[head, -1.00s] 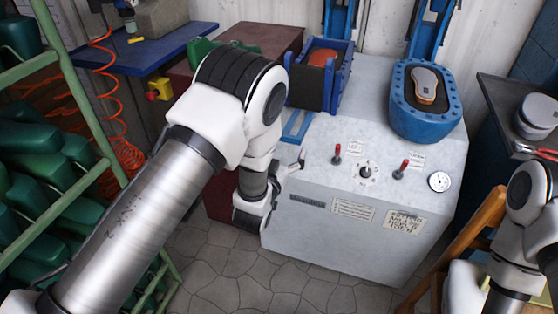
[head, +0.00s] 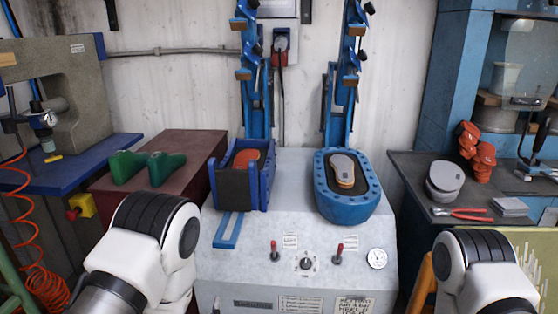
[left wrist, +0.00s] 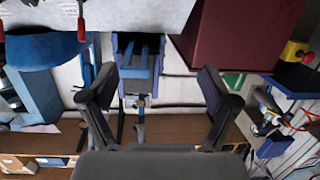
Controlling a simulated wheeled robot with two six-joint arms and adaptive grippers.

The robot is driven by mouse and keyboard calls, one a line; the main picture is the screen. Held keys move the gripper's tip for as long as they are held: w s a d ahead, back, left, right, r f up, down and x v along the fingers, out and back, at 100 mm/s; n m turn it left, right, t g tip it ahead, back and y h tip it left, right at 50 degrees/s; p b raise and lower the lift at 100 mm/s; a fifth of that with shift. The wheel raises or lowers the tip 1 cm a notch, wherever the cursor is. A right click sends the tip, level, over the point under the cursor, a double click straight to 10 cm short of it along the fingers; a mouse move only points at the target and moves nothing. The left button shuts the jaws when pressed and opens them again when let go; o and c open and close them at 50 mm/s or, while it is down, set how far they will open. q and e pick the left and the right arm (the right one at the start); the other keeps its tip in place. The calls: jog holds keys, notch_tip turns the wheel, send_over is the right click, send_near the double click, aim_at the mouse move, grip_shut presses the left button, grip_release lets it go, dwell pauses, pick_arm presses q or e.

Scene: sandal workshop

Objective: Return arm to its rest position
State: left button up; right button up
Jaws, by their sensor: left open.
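My left arm (head: 145,245) comes up from the lower left in the head view, with its elbow in front of the press machine (head: 307,275). Its gripper is not seen there. In the left wrist view my left gripper (left wrist: 160,82) is open, its two dark fingers spread wide with nothing between them. That view is upside down, and the blue frame of the machine's left station (left wrist: 140,65) shows beyond the fingers. My right arm (head: 480,270) shows at the lower right in the head view; its gripper is out of view.
The press has a blue box (head: 242,185), a blue ring mould (head: 345,205) holding a sandal piece (head: 344,170), two red levers and a gauge (head: 377,258). Green lasts (head: 147,167) lie on a maroon cabinet. A dark bench (head: 405,185) stands at right.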

pick_arm(q)
jog(key=s+a+f+n+g, duration=0.1)
jog(key=s+a+f+g, duration=0.1)
jog(key=s+f+g, duration=0.4)
jog(key=s+a+f+g, duration=0.2)
jog(key=s+a+f, duration=0.1)
jog(key=s+f, duration=0.55)
jog(key=s+d+f+m+g+h, duration=0.1)
jog(key=s+f+g, duration=0.3)
jog(key=s+g, duration=0.85)
jog(key=s+r+t+p, duration=0.3)
jog(key=r+t+p, duration=0.1)
jog(key=r+p, duration=0.8)
jog(key=shift+d, duration=0.15)
